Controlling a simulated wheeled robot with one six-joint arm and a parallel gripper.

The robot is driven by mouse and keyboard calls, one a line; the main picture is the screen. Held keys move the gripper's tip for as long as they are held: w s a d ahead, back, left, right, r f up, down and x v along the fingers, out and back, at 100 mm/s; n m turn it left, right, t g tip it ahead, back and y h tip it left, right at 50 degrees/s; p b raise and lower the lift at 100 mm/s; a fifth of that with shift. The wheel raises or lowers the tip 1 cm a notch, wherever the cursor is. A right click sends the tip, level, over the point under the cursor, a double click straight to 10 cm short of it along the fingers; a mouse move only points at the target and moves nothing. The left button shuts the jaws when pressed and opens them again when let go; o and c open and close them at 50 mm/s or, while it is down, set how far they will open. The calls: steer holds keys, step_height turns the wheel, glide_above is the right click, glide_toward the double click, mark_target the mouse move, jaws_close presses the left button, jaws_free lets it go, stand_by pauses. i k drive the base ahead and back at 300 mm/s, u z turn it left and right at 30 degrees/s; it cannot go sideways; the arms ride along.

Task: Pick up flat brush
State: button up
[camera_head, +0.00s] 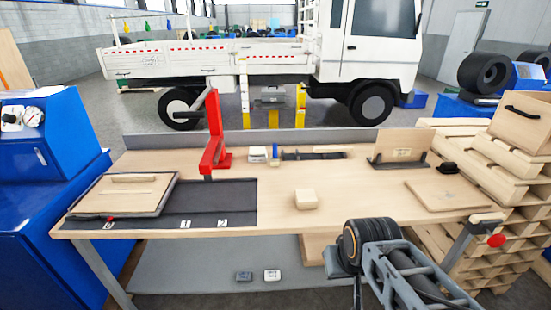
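I cannot clearly make out a flat brush on the wooden workbench (270,222). A long dark tool (312,154) with a light-coloured part lies near the back edge, right of a small blue item (276,152); it is too small to tell whether it is the brush. A plain light wooden block (305,199) lies alone in the middle of the bench. Part of my arm shows at the lower right, in front of the bench's front edge. My gripper's fingers cannot be made out.
A red stand (212,140) rises at the back left. A dark mat (236,196) marked with numbers and a framed board (124,194) lie at left. An upright panel (402,146) and a flat board (447,195) occupy the right. Bare wood surrounds the block.

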mark_target(274, 160)
steer(key=u, duration=0.5)
steer(key=i, duration=1.4)
steer(key=z, duration=0.5)
